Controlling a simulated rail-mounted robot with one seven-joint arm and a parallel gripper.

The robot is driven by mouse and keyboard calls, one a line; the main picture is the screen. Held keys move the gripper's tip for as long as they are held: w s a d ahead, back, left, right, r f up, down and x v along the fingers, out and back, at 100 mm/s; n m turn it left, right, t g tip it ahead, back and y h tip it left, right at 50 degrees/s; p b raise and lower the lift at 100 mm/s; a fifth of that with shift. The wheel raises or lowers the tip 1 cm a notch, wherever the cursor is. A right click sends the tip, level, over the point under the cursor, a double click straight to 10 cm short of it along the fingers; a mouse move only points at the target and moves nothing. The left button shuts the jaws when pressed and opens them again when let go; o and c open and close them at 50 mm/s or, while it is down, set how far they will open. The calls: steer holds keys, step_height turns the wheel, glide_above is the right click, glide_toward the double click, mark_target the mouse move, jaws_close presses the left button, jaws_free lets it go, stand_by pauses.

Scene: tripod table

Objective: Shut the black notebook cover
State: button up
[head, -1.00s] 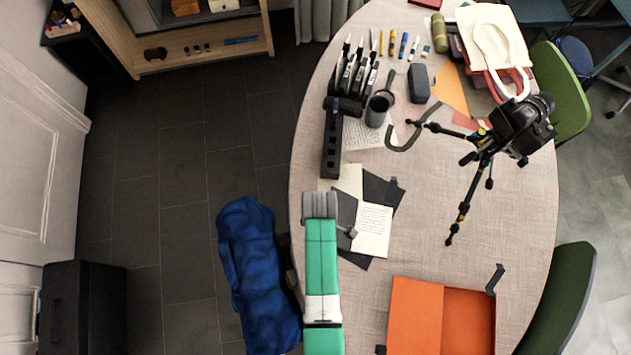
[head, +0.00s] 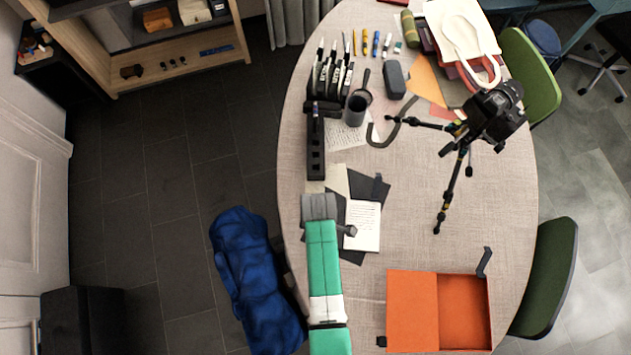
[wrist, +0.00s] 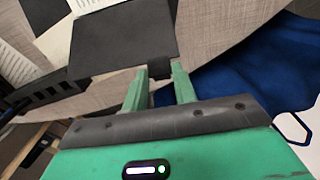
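The black notebook lies open on the table. Its printed white page (head: 362,226) faces up, and its black cover (head: 341,211) shows as a dark strip left of the page, partly hidden by my arm. In the wrist view, the black cover (wrist: 122,45) is a flat dark panel near the table edge, just beyond my fingers. My gripper (wrist: 160,75) has two green fingers set apart, with a dark corner or tab seen at the gap between their tips. I cannot tell whether they touch it. In the head view the fingertips are hidden.
An orange box (head: 412,310) stands front right. Loose dark and cream sheets lie around the notebook. A blue bag (head: 255,280) lies beyond the table's left edge.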

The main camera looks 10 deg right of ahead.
steer(key=shift+s+d+r+p, duration=0.2)
steer(key=shift+d+r+p, duration=0.25)
steer(key=shift+d, duration=0.25)
steer(key=shift+r, duration=0.1)
steer(key=shift+s+d+r+p, duration=0.15)
steer(key=shift+d+r+p, duration=0.05)
steer(key=shift+d+p, duration=0.2)
steer(key=shift+s+d+r+p, duration=0.1)
steer(key=shift+d+r+p, duration=0.15)
steer(key=shift+d, duration=0.2)
steer(key=shift+d+f, duration=0.1)
steer(key=d, duration=0.1)
steer(key=d+p, duration=0.1)
steer(key=s+d+r, duration=0.1)
steer(key=d, duration=0.1)
steer(key=shift+s, duration=0.1)
steer(key=shift+d, duration=0.15)
